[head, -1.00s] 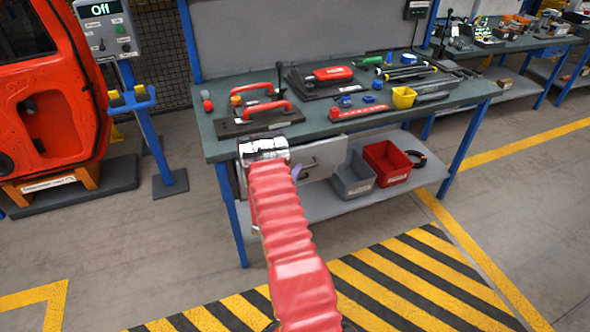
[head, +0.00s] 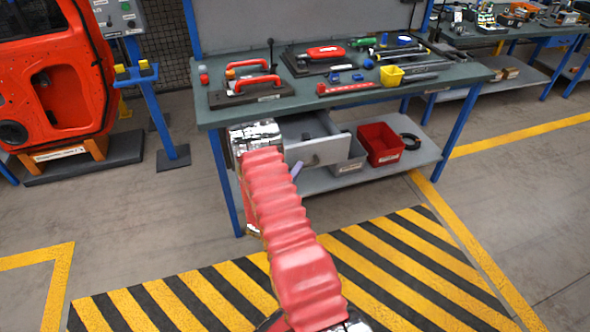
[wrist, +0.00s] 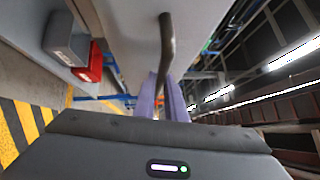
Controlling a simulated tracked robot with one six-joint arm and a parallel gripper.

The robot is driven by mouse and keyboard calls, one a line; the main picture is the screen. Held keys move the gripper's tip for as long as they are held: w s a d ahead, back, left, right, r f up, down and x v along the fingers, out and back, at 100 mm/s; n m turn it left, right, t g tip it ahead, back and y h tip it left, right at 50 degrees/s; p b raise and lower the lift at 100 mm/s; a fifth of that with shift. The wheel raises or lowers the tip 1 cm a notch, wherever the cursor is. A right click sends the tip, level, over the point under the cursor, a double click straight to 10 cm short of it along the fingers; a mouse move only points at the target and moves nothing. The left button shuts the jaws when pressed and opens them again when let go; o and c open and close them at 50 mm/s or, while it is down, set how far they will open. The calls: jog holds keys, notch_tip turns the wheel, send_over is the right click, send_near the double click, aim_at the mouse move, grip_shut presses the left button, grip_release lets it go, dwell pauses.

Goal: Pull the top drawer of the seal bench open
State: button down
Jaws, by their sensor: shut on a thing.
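The seal bench (head: 222,112) has a dark green top and blue legs. Its grey top drawer (head: 325,152) stands partly out, with the inside showing behind the front panel. In the wrist view the pale drawer front (wrist: 130,35) carries a dark bar handle (wrist: 167,40). My gripper (wrist: 164,85) has purple fingers shut around the lower part of this handle. In the head view my red-sleeved arm and wrist hide most of the gripper and the left part of the drawer; a bit of purple finger shows.
A red bin (head: 380,142) and a grey bin (head: 350,165) sit on the lower shelf (head: 415,158). Tools and red-handled plates lie on the benchtop. A blue control post (head: 165,110) and a red door (head: 60,75) stand at left. Striped floor (head: 400,265) in front is clear.

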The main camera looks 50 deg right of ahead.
jog(key=shift+s+f, duration=0.35)
jog(key=shift+s, duration=0.4)
jog(key=c, duration=2.2)
grip_release()
jog(key=o, duration=0.4)
jog(key=shift+w+r, duration=0.15)
jog(key=shift+w, duration=0.05)
jog(key=shift+w+a+r, duration=0.1)
jog(key=v, duration=1.3)
jog(key=shift+a, duration=0.4)
